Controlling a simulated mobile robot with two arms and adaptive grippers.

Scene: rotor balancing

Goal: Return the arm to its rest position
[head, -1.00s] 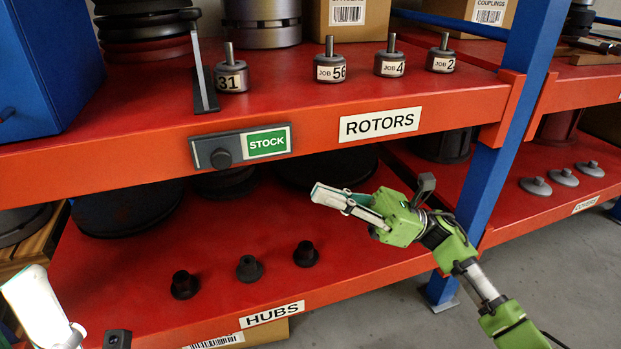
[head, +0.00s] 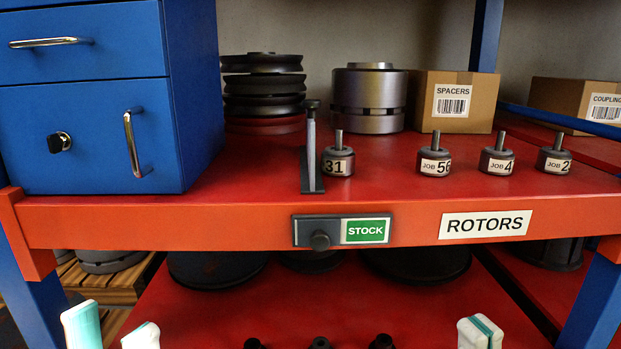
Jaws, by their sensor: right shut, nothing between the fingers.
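My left gripper (head: 110,330) is at the bottom left edge of the head view. Its two pale fingertips stand apart with nothing visible between them. My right gripper (head: 480,333) is at the bottom right, with only its pale fingertips in view. They are together and hold nothing. Both are low in the picture, in front of the lower red shelf (head: 400,305). The arms behind the fingertips are out of view.
The upper shelf's front beam (head: 240,228) carries the STOCK slider (head: 341,232) and the ROTORS label (head: 486,225). Several rotors (head: 434,163) stand above it. A blue cabinet (head: 85,90) is at left. Dark hubs (head: 320,343) show at the bottom edge.

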